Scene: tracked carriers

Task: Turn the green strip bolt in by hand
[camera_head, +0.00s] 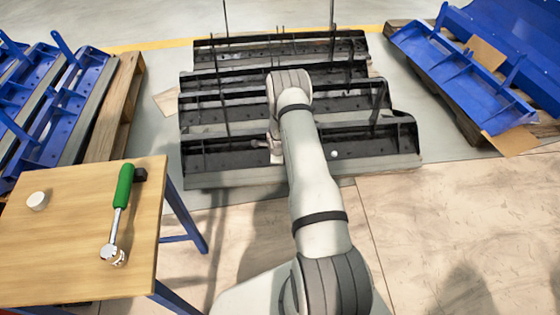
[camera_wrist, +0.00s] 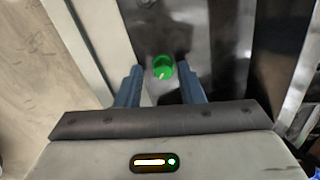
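The green strip bolt (camera_wrist: 163,67) shows in the wrist view as a bright green round head on a dark metal face of a carrier. My gripper (camera_wrist: 160,72) is open, with one blue-grey finger on each side of the bolt. Gaps show between the bolt and both fingers, so nothing is gripped. I cannot tell how deep the bolt sits. In the head view my arm reaches down to the front black carrier (camera_head: 380,145), where my gripper (camera_head: 268,146) is partly hidden; the green bolt is not visible there.
A wooden table (camera_head: 60,250) at the left holds a green-handled ratchet (camera_head: 122,190) and a white round piece (camera_head: 37,201). More black carriers (camera_head: 220,80) stand behind. Blue racks (camera_head: 450,70) on pallets stand at right and left. The floor at front right is clear.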

